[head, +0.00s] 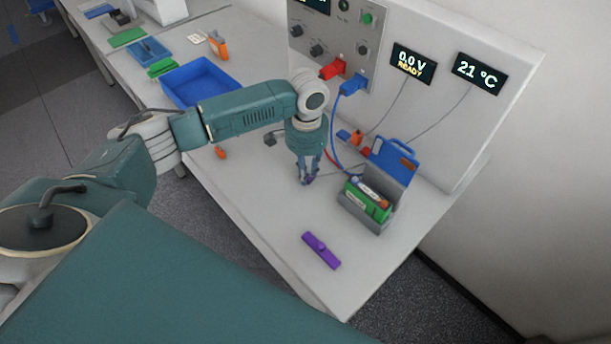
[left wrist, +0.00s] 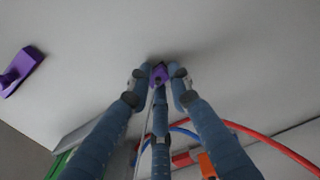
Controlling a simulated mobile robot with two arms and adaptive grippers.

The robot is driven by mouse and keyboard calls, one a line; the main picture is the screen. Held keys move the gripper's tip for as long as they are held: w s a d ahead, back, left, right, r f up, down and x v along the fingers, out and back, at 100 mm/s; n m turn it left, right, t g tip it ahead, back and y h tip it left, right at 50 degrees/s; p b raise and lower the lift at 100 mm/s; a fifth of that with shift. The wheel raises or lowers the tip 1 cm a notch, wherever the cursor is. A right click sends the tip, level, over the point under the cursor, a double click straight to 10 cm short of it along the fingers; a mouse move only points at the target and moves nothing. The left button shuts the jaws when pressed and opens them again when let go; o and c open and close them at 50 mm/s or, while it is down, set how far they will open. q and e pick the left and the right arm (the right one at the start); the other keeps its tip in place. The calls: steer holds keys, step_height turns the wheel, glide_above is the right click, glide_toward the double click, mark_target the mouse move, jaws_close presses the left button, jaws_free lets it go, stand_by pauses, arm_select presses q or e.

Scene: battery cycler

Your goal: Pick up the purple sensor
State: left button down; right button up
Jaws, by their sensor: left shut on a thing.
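The small purple sensor (left wrist: 158,74) sits between the fingertips of my left gripper (head: 307,180) in the left wrist view. My left gripper (left wrist: 160,78) points down, low over the bench, and is shut on the sensor. The fingers hide part of the sensor. A thin pale cable runs back from it beside the fingers. I cannot tell whether the sensor still touches the bench. My right gripper is not in view.
A purple bar with a knob (head: 321,250) lies near the bench's front edge. A grey holder (head: 362,212) with a green battery block (head: 368,202) and a raised blue lid (head: 393,160) stands right of the gripper. Red and blue leads run behind. A blue tray (head: 187,92) is farther left.

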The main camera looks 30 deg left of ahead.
arm_select(q)
steer(key=shift+r, duration=0.15)
steer(key=shift+w+r, duration=0.1)
steer(key=shift+r, duration=0.15)
step_height(320, 180, up, 19)
steer(key=b, duration=0.2)
steer(key=shift+r+b, duration=0.15)
steer(key=shift+b, duration=0.15)
